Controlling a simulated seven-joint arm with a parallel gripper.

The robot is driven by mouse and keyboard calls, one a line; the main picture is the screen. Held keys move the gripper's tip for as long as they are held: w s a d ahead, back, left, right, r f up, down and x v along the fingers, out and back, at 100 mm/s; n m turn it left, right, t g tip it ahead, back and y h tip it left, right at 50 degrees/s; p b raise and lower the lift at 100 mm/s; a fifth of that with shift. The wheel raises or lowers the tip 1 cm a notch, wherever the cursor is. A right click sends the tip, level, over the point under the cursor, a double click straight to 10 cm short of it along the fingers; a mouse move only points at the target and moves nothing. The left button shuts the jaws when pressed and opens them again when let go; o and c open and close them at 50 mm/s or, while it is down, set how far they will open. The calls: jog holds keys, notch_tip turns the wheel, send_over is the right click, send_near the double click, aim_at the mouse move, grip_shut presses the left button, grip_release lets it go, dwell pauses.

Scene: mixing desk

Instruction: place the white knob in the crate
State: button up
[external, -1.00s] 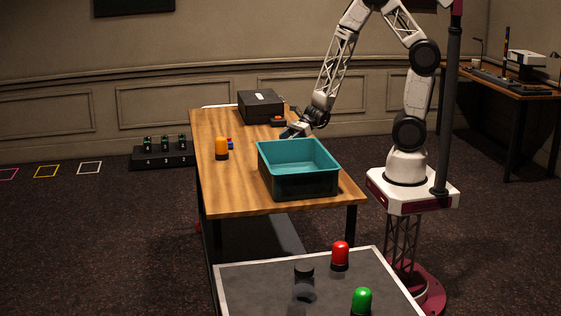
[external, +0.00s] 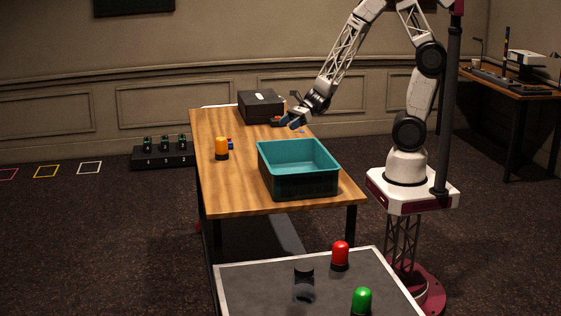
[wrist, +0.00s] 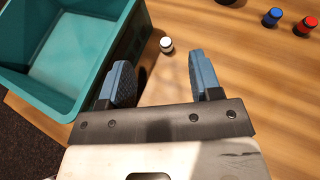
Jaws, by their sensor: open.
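A small white knob (wrist: 166,44) with a dark base stands on the wooden table in the wrist view, beside the crate and apart from it. I cannot make it out in the external view. The teal crate (wrist: 88,28) fills the upper left of the wrist view, and in the external view it stands on the near part of the table (external: 298,180). My gripper (wrist: 159,60) is open and empty. In the wrist view the knob appears just beyond the fingertips, between their lines. In the external view my gripper (external: 289,122) is above the table behind the crate.
A blue knob (wrist: 272,16) and a red knob (wrist: 306,25) stand to the right in the wrist view. A black box (external: 260,106) is at the far end. Bare wood lies between the orange lamp and the crate.

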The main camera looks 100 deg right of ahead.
jog(key=w+a+n+g+y, duration=0.1)
jog(key=w+a+n+g, duration=0.2)
jog(key=n, duration=1)
jog(key=w+a+n+g, duration=0.1)
jog(key=a+n+g, duration=0.4)
jog(key=n, duration=0.7)
jog(key=w+d+r+n+g+h, duration=0.1)
jog(key=w+d+n+g+h, duration=0.15)
jog(key=n, duration=0.85)
jog(key=w+d+n+g+h, duration=0.1)
jog(key=w+n+g+h, duration=0.2)
jog(key=n, duration=0.7)
jog(key=shift+t, duration=0.75)
jog(key=shift+w+a+f, duration=0.1)
jog(key=shift+w+f, duration=0.05)
jog(key=shift+f, duration=1.1)
jog(key=shift+w+f, duration=0.15)
jog(key=shift+f, duration=1.1)
